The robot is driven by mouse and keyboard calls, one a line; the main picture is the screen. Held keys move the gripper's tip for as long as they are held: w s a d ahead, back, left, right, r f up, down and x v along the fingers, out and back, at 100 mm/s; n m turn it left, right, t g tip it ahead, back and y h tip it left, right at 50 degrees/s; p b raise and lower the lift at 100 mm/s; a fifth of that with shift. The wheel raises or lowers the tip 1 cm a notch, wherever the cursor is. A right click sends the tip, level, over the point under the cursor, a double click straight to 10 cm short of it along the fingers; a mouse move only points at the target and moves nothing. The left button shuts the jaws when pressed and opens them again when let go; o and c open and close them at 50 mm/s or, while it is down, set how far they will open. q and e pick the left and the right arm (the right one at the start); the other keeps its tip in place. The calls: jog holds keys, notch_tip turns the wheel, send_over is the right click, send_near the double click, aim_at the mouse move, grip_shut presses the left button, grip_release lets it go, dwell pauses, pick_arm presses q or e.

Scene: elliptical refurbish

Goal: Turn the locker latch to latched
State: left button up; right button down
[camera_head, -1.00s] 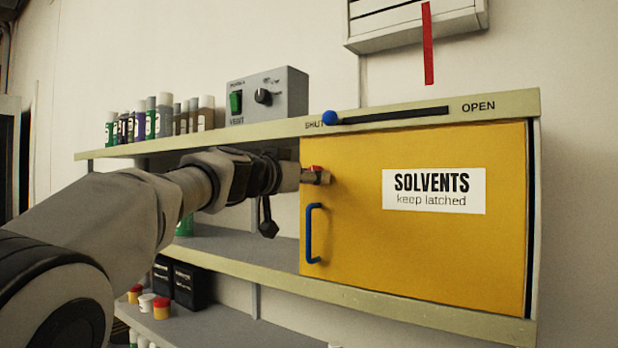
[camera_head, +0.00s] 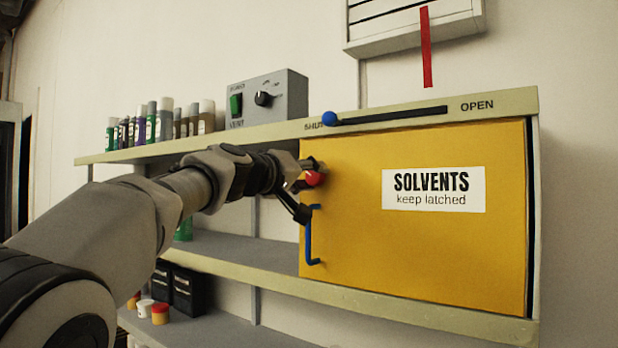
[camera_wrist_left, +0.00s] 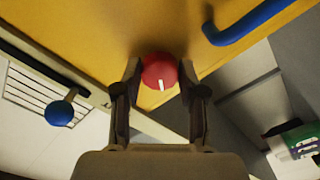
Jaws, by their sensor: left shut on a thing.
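The yellow locker door (camera_head: 430,250) is closed flat and has a "SOLVENTS keep latched" label. The red latch knob (camera_head: 313,178) is at its upper left, above the blue door handle (camera_head: 310,240). My left gripper (camera_head: 308,172) is at the knob, seen from the side. In the left wrist view the red knob (camera_wrist_left: 160,71) with a white mark sits between the two fingers of my left gripper (camera_wrist_left: 158,85), which is shut on it. The blue handle (camera_wrist_left: 245,24) is close by at the upper right there. My right gripper is out of view.
A slider with a blue ball (camera_head: 330,118) is at the SHUT end of the shelf edge above the door. A grey vent box (camera_head: 268,100) and several bottles (camera_head: 160,120) stand on the top shelf. Black boxes (camera_head: 180,287) are lower left.

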pick_arm(q)
jog(key=n, duration=0.7)
jog(key=shift+s+r+p, duration=0.1)
jog(key=shift+r+p, duration=0.2)
dwell(0.3)
jog(key=o, duration=0.9)
jog(key=shift+c, duration=0.2)
jog(key=shift+o, duration=1.4)
jog(key=shift+f, duration=0.1)
jog(key=shift+w+d+f, duration=0.1)
jog(key=shift+w+d, duration=0.05)
jog(key=shift+w, duration=0.05)
jog(key=v, duration=1.1)
jog(key=shift+s+a, duration=0.2)
jog(key=shift+s, duration=0.1)
